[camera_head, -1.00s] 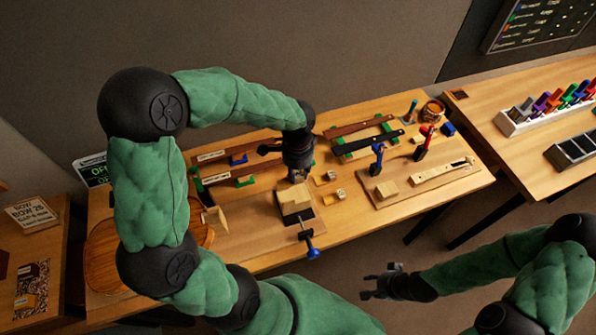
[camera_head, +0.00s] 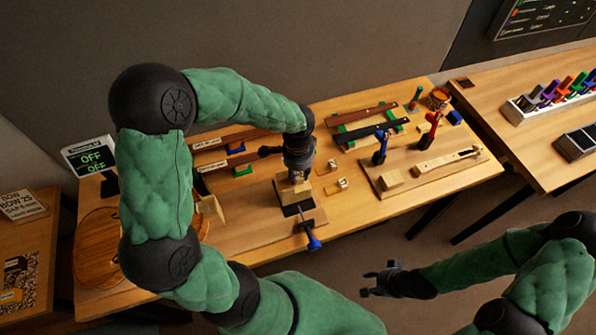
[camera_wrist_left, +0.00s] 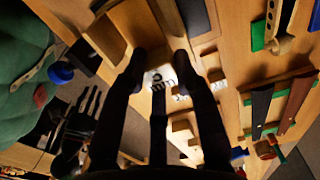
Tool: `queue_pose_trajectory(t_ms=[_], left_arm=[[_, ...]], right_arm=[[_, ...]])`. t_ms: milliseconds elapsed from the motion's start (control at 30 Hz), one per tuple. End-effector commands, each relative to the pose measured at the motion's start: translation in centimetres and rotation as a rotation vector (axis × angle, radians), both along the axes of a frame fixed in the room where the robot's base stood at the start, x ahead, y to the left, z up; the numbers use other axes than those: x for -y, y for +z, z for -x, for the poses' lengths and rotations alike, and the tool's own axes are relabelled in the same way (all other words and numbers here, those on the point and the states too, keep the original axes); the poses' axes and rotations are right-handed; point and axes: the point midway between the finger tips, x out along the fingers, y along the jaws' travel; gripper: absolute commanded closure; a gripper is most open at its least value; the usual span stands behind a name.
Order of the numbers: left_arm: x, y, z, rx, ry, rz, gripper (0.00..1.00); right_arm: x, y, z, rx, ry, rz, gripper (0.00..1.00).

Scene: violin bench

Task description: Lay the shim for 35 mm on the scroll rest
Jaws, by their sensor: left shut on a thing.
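My left gripper (camera_head: 298,174) points down just over a pale wooden block (camera_head: 290,191) with a dark pad on the bench. I cannot tell for sure that this block is the scroll rest. In the left wrist view, my gripper (camera_wrist_left: 160,66) is shut on a small piece with a white printed label (camera_wrist_left: 158,80), apparently a shim; I cannot read its number. Whether it touches the block is hidden. Two small labelled wooden pieces, (camera_head: 326,167) and (camera_head: 337,186), lie to the right of the block. My right gripper (camera_head: 378,280) is open and empty in front of the bench.
A blue-handled clamp (camera_head: 312,241) sticks out at the bench's front edge. A board (camera_head: 408,186) with a wooden block and a violin neck lies to the right. Fingerboards (camera_head: 374,132) lie on green racks behind. A violin plate (camera_head: 97,255) lies at left.

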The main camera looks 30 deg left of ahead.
Motion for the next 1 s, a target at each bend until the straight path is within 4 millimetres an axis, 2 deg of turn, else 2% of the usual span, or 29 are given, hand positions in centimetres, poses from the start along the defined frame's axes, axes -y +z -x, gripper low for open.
queue_pose_trajectory(t_ms=[100,400,433,500,533,867,1000], left_arm=[[0.0,-0.7,0.0,0.000,0.000,0.000,0.94],[0.0,-0.7,0.0,0.000,0.000,0.000,0.94],[0.0,-0.7,0.0,0.000,0.000,0.000,0.67],[0.0,-0.7,0.0,0.000,0.000,0.000,0.48],[0.0,-0.7,0.0,0.000,0.000,0.000,0.43],[0.0,-0.6,0.0,0.000,-0.001,0.000,0.43],[0.0,0.4,-0.1,0.002,-0.001,-0.002,0.43]], right_arm=[[0.0,-0.5,0.0,0.000,0.000,0.000,0.60],[0.0,-0.5,0.0,0.000,0.000,0.000,0.60],[0.0,-0.5,0.0,0.000,0.000,0.000,0.60],[0.0,-0.5,0.0,0.000,0.000,0.000,0.60],[0.0,-0.5,0.0,0.000,0.000,0.000,0.60],[0.0,-0.5,0.0,0.000,0.000,0.000,0.60],[0.0,-0.5,0.0,0.000,0.000,0.000,0.60]])
